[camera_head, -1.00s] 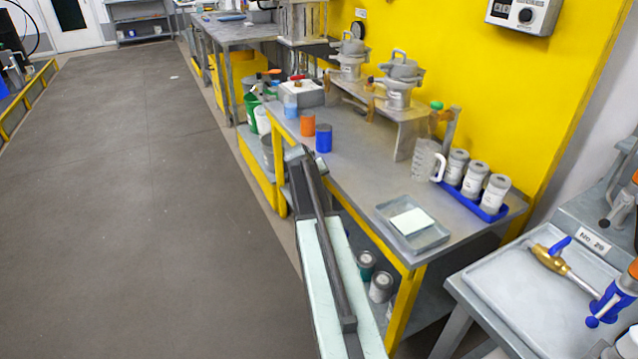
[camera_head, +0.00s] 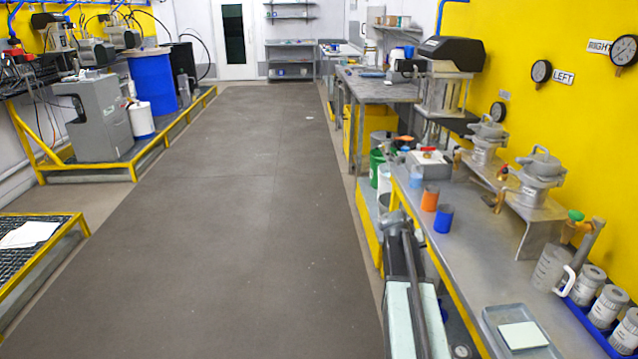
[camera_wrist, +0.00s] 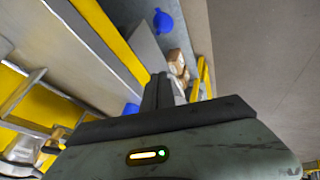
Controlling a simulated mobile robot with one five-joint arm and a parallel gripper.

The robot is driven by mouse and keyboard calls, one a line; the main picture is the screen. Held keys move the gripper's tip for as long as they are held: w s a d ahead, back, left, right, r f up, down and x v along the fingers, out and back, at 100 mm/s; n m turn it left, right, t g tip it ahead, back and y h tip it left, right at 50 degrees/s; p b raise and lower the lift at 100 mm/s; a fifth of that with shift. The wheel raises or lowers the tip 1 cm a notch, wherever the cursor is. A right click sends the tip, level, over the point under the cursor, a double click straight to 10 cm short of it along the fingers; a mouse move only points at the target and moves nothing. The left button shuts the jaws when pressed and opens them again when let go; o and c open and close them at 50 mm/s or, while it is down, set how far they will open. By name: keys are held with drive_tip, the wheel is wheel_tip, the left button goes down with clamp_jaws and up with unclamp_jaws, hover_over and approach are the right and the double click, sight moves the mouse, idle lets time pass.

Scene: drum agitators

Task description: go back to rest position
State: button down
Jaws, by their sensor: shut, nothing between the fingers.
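My gripper (camera_wrist: 158,92) shows in the wrist view with its two dark fingers together and nothing between them. In the head view my arm runs up from the lower edge along the near side of the long workbench (camera_head: 470,262). The end of my arm is by the bench's front edge, and I cannot make out the fingers there. The wrist view looks past the fingers at yellow frames, grey surfaces and blurred blue items. I see no contact between the fingers and any object.
At left stand a blue drum (camera_head: 152,82) and a yellow-edged platform (camera_head: 40,243). The wide floor aisle (camera_head: 250,230) is clear.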

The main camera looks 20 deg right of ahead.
drive_tip(key=w+a+r+n+y+p, duration=0.1)
drive_tip(key=a+r+p, duration=0.25)
drive_tip(key=a, duration=0.65)
drive_tip(key=w+a+r+n+y+p, duration=0.1)
drive_tip(key=a+r+n+p, duration=0.2)
drive_tip(key=a, duration=0.7)
drive_tip(key=s+a+g+y+p, duration=0.3)
drive_tip(key=s+a+y+p, duration=0.1)
drive_tip(key=s+a, duration=1)
drive_tip(key=a, duration=0.4)
drive_tip(key=shift+s+f, duration=0.25)
drive_tip(key=shift+s, duration=0.15)
drive_tip(key=shift+a, duration=0.1)
